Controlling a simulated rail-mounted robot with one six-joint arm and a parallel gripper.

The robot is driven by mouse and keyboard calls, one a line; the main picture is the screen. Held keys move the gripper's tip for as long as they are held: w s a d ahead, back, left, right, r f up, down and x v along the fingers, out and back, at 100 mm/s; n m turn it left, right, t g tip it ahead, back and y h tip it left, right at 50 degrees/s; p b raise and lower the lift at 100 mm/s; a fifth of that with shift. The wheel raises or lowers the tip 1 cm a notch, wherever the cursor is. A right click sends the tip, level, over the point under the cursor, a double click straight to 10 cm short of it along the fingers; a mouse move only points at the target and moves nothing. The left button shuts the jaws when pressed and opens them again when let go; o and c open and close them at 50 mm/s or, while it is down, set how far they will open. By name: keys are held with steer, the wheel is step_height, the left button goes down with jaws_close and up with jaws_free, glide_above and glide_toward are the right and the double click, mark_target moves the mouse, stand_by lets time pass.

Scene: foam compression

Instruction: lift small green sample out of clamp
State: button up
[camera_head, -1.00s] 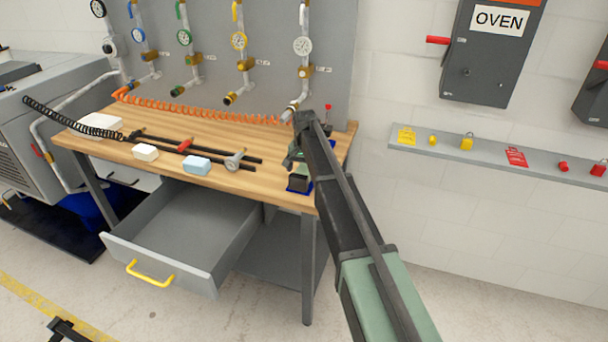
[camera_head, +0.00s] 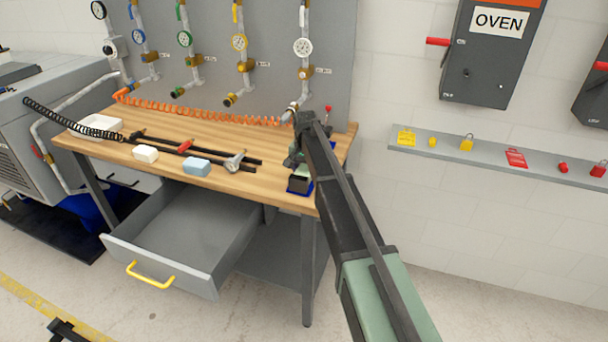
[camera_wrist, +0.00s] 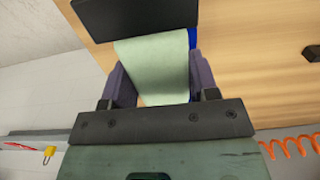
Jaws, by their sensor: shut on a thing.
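The small green sample (camera_wrist: 152,62) is a pale green block between the two fingers of my gripper (camera_wrist: 157,74) in the wrist view. The fingers are shut on it, one on each side. A black clamp jaw (camera_wrist: 130,18) lies against or just past its far end; I cannot tell if they touch. A blue part of the clamp (camera_wrist: 193,38) shows beside the sample. In the head view, the clamp (camera_head: 299,185) stands at the right front corner of the workbench, and my gripper (camera_head: 294,158) is over it, mostly hidden by my arm.
The workbench (camera_head: 230,130) also holds a white block (camera_head: 145,154), a light blue block (camera_head: 197,167), black rails and a grey-handled tool (camera_head: 235,161). An open drawer (camera_head: 165,260) juts out below. A wall shelf with padlocks (camera_head: 500,157) is at the right.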

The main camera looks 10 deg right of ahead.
mark_target(306, 167)
steer(key=shift+w+d+r, duration=0.15)
steer(key=shift+w+d, duration=0.05)
steer(key=shift+w, duration=0.15)
step_height(306, 167, up, 9)
steer(key=p, duration=0.9)
steer(key=shift+r, duration=0.1)
stand_by(0.3)
